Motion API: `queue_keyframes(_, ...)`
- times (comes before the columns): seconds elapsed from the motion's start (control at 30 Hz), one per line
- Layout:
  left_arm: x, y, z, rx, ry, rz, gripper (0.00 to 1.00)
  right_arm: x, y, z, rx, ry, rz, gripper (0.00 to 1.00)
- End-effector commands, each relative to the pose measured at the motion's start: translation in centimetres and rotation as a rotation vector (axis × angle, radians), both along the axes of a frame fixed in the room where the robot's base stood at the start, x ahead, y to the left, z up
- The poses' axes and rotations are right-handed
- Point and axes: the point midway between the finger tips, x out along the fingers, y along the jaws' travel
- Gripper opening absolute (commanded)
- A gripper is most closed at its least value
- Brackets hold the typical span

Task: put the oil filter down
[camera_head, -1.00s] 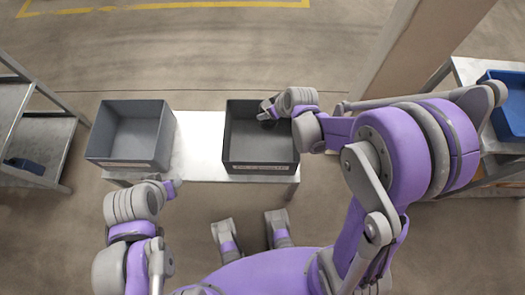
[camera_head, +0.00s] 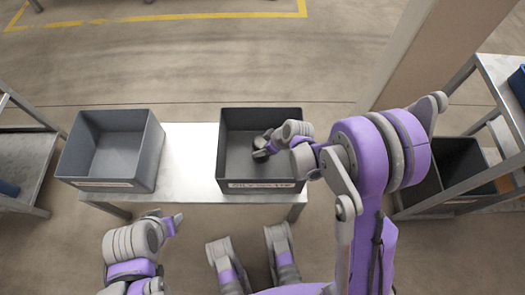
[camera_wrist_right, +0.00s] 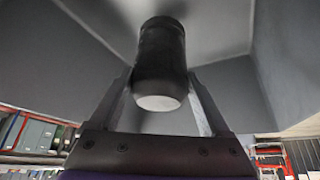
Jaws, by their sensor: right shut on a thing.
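The oil filter (camera_wrist_right: 162,58) is a black cylinder with a pale round end. In the right wrist view it sits between the two fingers of my right gripper (camera_wrist_right: 160,98), which is shut on it. In the head view my right gripper (camera_head: 263,150) is over or inside the dark grey right bin (camera_head: 262,187), near its middle. The filter is a small dark shape (camera_head: 260,156) at the fingertips there. Whether it touches the bin floor, I cannot tell. My left gripper (camera_head: 173,222) is in front of the table, away from the bins; its jaw opening is unclear.
A lighter grey empty bin (camera_head: 107,184) stands on the left of the pale table (camera_head: 190,160), with bare tabletop between the bins. A shelf (camera_head: 22,165) is at the left edge. A rack (camera_head: 497,75) and a dark bin (camera_head: 462,160) are at right, near a pillar (camera_head: 435,50).

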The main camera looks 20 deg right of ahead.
Motion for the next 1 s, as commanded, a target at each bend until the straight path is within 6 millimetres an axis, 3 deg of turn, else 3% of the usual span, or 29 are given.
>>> queue_keyframes(0.27,0.2,0.0,-1.4,0.0,0.004,0.0,0.5,0.0,0.0,-3.5,0.0,0.0,0.0,0.0)
queue_keyframes(0.67,0.3,0.0,-1.8,0.0,0.005,0.0,0.5,0.0,0.0,-4.0,0.0,0.0,-0.001,0.0)
queue_keyframes(0.7,0.2,0.0,-1.7,0.0,0.005,0.0,0.5,0.0,0.0,-4.0,0.0,0.0,0.0,0.86)
queue_keyframes(0.8,0.2,0.0,-1.7,0.0,0.005,0.0,0.5,0.0,0.0,-3.9,-0.001,-0.001,-0.001,1.0)
queue_keyframes(1.0,0.2,0.0,-1.6,0.0,0.004,0.0,0.5,0.0,0.0,-3.9,-0.001,-0.001,-0.001,1.0)
